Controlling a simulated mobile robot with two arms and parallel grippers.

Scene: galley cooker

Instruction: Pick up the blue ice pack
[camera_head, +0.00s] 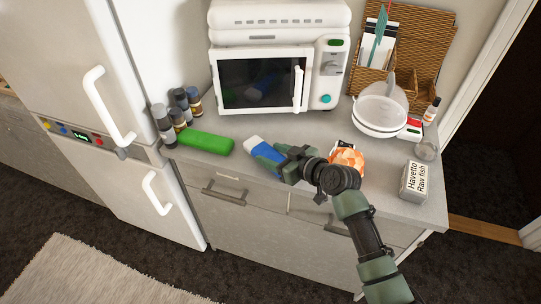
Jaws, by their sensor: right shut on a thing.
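The blue ice pack (263,151), blue with a white end, is at the counter's front edge, left of my right gripper. My right gripper (283,162) reaches in from the right and is shut on the ice pack's right end. The gripper hides that end. I cannot tell whether the pack still touches the counter. My left gripper is not in view.
A green block (206,143) lies left on the counter (232,169), beside several small bottles (181,104). A microwave (263,83) stands behind. An orange patterned object (348,158), white bowl (379,114) and Havetto box (414,182) are on the right. A fridge (75,65) stands left.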

